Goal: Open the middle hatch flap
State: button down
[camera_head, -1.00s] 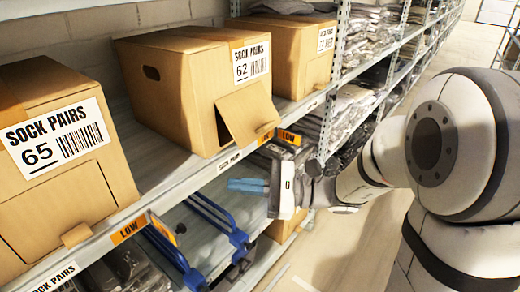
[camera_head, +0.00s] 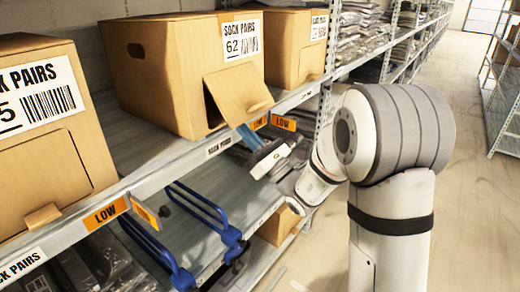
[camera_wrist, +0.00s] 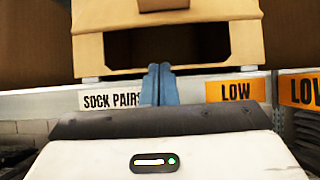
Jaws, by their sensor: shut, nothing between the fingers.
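The middle box (camera_head: 165,80), labelled Sock Pairs 62, stands on the shelf. Its front flap (camera_head: 238,95) is hinged at the top and tilts outward, with a dark gap beside and below it. In the wrist view the dark opening (camera_wrist: 215,48) shows above the box's lower lip, and the flap (camera_wrist: 235,12) overhangs it. My gripper (camera_head: 241,128) has its blue fingers just under the flap's lower edge; I cannot tell whether they touch it. In the wrist view the fingers (camera_wrist: 160,70) are pressed together and empty, pointing at the opening.
A left box (camera_head: 45,110) has its flap closed, and another box (camera_head: 292,45) stands to the right. The shelf edge (camera_head: 165,170) with orange LOW tags runs below the boxes. Blue-framed items (camera_head: 205,215) lie on the lower shelf. The aisle floor at right is open.

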jog(key=r, duration=0.1)
jog(key=s+d+r, duration=0.1)
jog(key=r, duration=0.1)
jog(key=shift+s+d+r, duration=0.15)
jog(key=shift+d, duration=0.2)
